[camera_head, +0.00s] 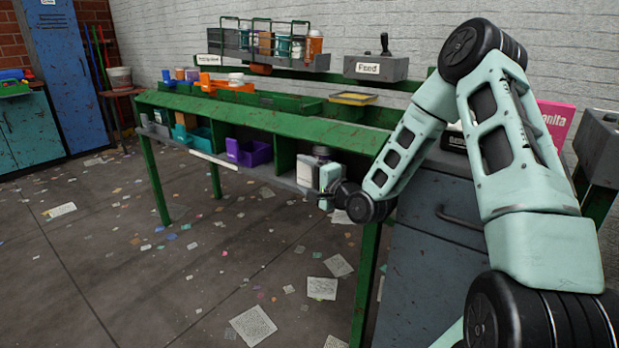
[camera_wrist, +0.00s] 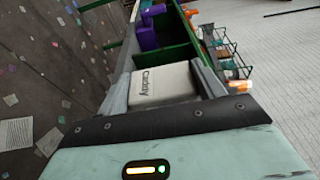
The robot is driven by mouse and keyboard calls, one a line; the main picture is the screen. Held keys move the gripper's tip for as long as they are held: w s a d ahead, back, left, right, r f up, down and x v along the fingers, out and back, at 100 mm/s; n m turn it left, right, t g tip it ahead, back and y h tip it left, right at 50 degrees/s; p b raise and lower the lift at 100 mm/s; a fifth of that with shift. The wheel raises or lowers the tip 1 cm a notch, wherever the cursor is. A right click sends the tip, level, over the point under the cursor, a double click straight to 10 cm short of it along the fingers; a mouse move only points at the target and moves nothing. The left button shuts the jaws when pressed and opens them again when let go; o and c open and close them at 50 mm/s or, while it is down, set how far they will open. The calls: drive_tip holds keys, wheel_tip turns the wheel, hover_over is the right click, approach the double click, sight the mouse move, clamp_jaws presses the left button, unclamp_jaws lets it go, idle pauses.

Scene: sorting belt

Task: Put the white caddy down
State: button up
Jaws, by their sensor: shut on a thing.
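The white caddy (camera_wrist: 160,84), with the word "Caddy" on its face, sits between the two grey fingers of my gripper (camera_wrist: 165,78) in the wrist view. My gripper is shut on it. In the head view the caddy (camera_head: 306,171) shows as a pale block at the front of the green bench's lower shelf (camera_head: 268,180), with my gripper (camera_head: 322,176) at its right side. My wrist hides part of it. I cannot tell whether its underside touches the shelf.
A purple bin (camera_head: 248,153) stands on the lower shelf left of the caddy, beyond a green divider. Teal bins (camera_head: 199,137) stand further left. The green bench top (camera_head: 300,121) is above. A grey cabinet (camera_head: 430,240) stands to the right. Paper scraps litter the floor.

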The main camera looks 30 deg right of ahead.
drive_tip(key=shift+w+d, duration=0.25)
drive_tip(key=shift+d, duration=0.35)
drive_tip(key=shift+d+f+b, duration=0.15)
drive_tip(key=shift+f+b, duration=0.05)
drive_tip(key=shift+b, duration=0.1)
drive_tip(key=shift+f, duration=0.15)
drive_tip(key=o, duration=1.1)
drive_tip(key=shift+f, duration=0.1)
